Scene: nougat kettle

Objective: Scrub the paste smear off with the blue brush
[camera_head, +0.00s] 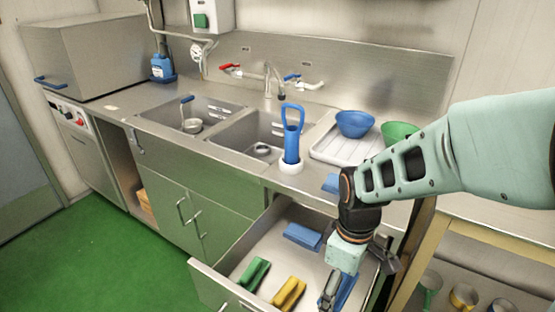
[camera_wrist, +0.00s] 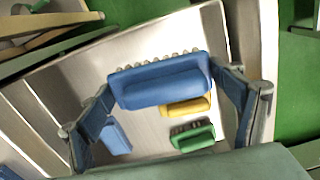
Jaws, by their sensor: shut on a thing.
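My gripper (camera_head: 352,280) is over the open drawer (camera_head: 262,262). In the wrist view its two fingers (camera_wrist: 165,92) are shut on a blue brush (camera_wrist: 160,82), one at each end of it. The brush's pale bristles show along its far edge. In the head view the blue brush (camera_head: 346,290) is partly hidden by the gripper. I cannot make out a paste smear in either view.
The drawer holds a green brush (camera_head: 255,273), a yellow brush (camera_head: 289,293) and a flat blue item (camera_head: 302,236). Above are a metal counter, two sinks (camera_head: 262,132), a blue tool (camera_head: 292,135) in a white holder, and a tray (camera_head: 340,150) with bowls.

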